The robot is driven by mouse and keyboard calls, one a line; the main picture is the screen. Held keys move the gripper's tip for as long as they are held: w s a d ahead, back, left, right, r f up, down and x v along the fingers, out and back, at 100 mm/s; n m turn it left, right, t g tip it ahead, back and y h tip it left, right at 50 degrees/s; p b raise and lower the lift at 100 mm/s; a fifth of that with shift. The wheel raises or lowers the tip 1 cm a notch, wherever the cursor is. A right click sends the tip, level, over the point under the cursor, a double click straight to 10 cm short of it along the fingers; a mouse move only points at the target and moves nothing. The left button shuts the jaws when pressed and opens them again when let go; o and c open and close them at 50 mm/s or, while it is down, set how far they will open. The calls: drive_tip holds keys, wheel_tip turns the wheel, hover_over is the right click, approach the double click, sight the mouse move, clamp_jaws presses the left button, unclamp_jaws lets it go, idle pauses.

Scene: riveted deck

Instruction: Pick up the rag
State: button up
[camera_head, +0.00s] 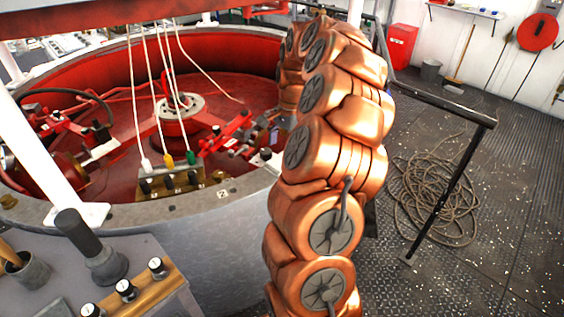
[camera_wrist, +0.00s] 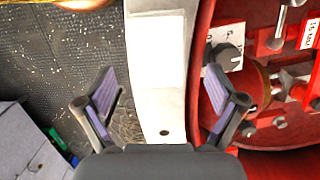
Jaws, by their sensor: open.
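I cannot make out the rag for certain in either view. In the wrist view a pale, flat rectangular patch (camera_wrist: 157,50) shows on the light rim (camera_wrist: 166,115) of the red tub, between my fingers; I cannot tell whether it is cloth or part of the rim. My gripper (camera_wrist: 162,86) is open, its two purple-padded fingers spread wide with nothing between them. In the head view my copper arm arches over the tub's right side and hides part of the rim. My gripper is mostly hidden behind it there.
The red tub (camera_head: 100,165) holds valves, levers and hanging cords. A control panel (camera_head: 125,280) with knobs stands at front left. A dark rail (camera_head: 445,105) and a coiled rope (camera_head: 435,190) are on the right. Open deck lies beyond them.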

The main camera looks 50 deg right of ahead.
drive_tip(key=shift+a+f+p, duration=0.15)
drive_tip(key=shift+f+p, duration=0.05)
drive_tip(key=shift+f, duration=0.65)
drive_tip(key=shift+a+f+p, duration=0.15)
drive_tip(key=shift+f, duration=0.7)
drive_tip(key=c, duration=1.2)
drive_tip(key=shift+r+b, duration=0.4)
drive_tip(key=shift+r, duration=1.35)
drive_tip(key=s+d+b, duration=0.1)
drive_tip(key=s, duration=0.4)
drive_tip(key=s+d+r+b, duration=0.1)
drive_tip(key=s+d, duration=0.1)
drive_tip(key=s, duration=0.3)
drive_tip(key=s+d+b, duration=0.1)
drive_tip(key=s, duration=0.4)
drive_tip(key=shift+s+d+r+b, duration=0.15)
drive_tip(key=shift+d+r+b, duration=0.15)
drive_tip(key=shift+b, duration=0.1)
